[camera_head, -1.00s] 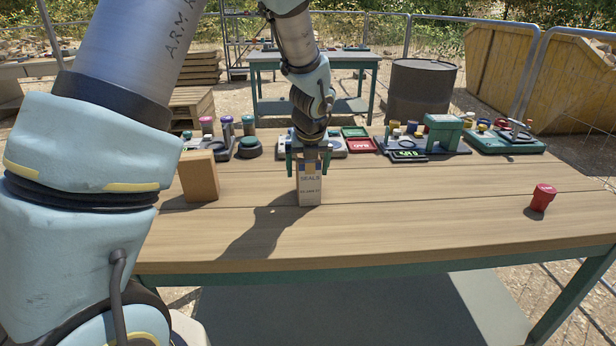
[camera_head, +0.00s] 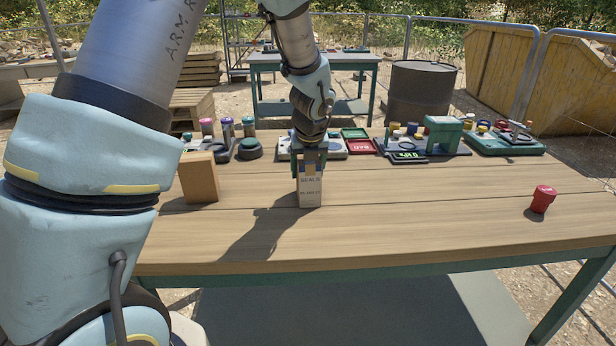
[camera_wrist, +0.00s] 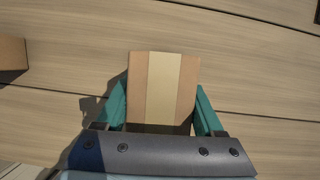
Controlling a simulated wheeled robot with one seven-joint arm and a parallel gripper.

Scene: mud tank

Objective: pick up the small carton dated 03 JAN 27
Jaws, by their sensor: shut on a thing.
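The small carton (camera_head: 310,190) stands upright on the wooden table, with a pale front label reading SEALS and a date line too small to read surely. My gripper (camera_head: 309,168) comes down over it from above and is shut on its upper part. In the wrist view the carton's brown top with a pale tape strip (camera_wrist: 163,85) lies between the two green fingers of my gripper (camera_wrist: 160,112). The carton's base appears to be at the table surface; I cannot tell whether it is clear of it.
A plain brown box (camera_head: 199,178) stands left of the carton. A red lidded cup (camera_head: 543,198) is at the right. Several devices, a red tray (camera_head: 362,146) and a green block fixture (camera_head: 443,132) line the back.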

